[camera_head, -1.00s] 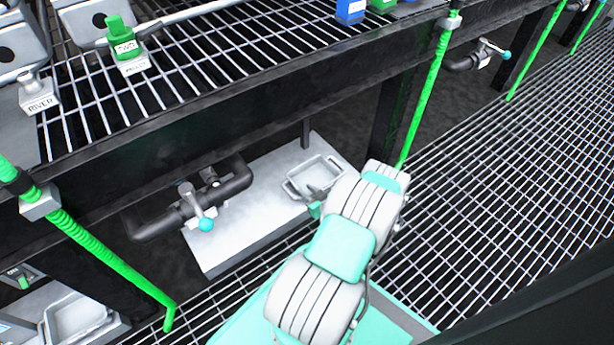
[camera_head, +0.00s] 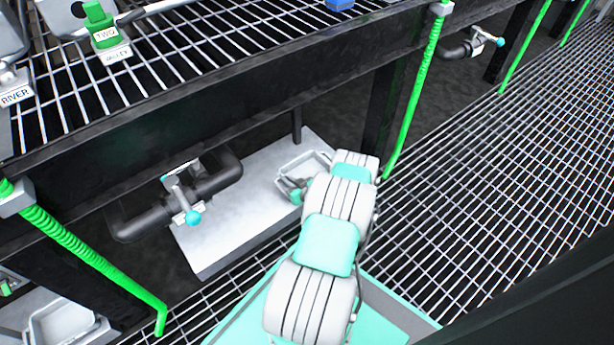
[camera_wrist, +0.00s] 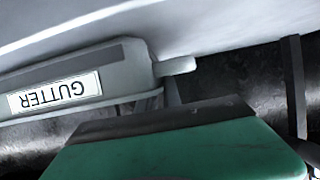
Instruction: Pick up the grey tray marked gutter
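The grey tray marked GUTTER shows large in the wrist view (camera_wrist: 120,75), with its white label upside down in the picture. In the head view a small grey tray (camera_head: 304,160) sits on the pale slab under the rack, partly hidden by my arm. My gripper (camera_head: 292,188) is at the near left side of that tray. In the wrist view a green part of my gripper with a dark edge (camera_wrist: 170,125) lies close below the tray's rim and a short tab. Whether the fingers touch or enclose the rim is hidden.
The pale slab (camera_head: 235,222) has free room left of the tray. The rack's dark beam (camera_head: 210,122) runs above. Green posts (camera_head: 410,100) stand nearby. Another pale tray (camera_head: 62,322) is at lower left.

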